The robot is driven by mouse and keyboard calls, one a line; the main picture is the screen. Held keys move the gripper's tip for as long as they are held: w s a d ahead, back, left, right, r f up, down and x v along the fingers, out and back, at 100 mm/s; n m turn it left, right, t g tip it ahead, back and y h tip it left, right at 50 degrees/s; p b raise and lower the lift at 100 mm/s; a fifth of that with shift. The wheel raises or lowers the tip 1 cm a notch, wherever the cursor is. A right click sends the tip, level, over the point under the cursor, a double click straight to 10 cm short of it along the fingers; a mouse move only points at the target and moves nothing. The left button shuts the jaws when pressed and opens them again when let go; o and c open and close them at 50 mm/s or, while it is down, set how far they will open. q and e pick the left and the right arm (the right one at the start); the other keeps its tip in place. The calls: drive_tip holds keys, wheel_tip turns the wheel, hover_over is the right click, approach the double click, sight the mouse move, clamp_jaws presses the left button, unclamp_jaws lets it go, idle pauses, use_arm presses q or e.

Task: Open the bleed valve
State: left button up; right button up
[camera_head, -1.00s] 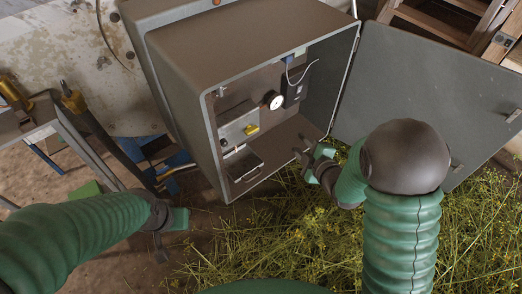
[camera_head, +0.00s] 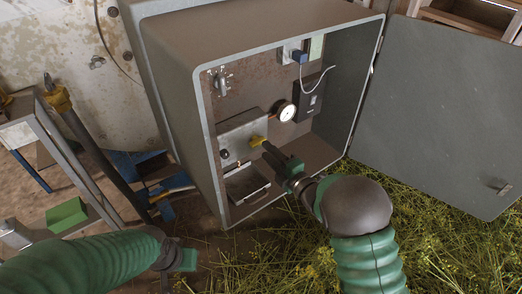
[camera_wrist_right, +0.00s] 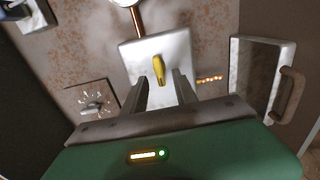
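A yellow lever (camera_head: 257,141) sits on a pale metal block (camera_head: 232,135) inside the open grey cabinet; I take it for the bleed valve. My right gripper (camera_head: 266,149) reaches into the cabinet, close in front of the lever. In the right wrist view its two fingers (camera_wrist_right: 162,88) are apart, with the yellow lever (camera_wrist_right: 159,70) between and just beyond their tips. I see no grip on it. My left gripper (camera_head: 178,262) hangs low outside the cabinet, away from the lever; its fingers are unclear.
A round white gauge (camera_head: 287,112) and a black box (camera_head: 309,98) are beside the block. A metal fitting (camera_head: 221,79) is at upper left, and a tray (camera_head: 246,184) is below. The cabinet door (camera_head: 440,110) stands open at right.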

sight(257, 141)
drive_tip(key=b+x, duration=0.1)
drive_tip(key=x, duration=0.3)
drive_tip(key=shift+w+a, duration=0.15)
drive_tip(key=shift+w, duration=0.1)
drive_tip(key=shift+f, duration=0.1)
clamp_jaws()
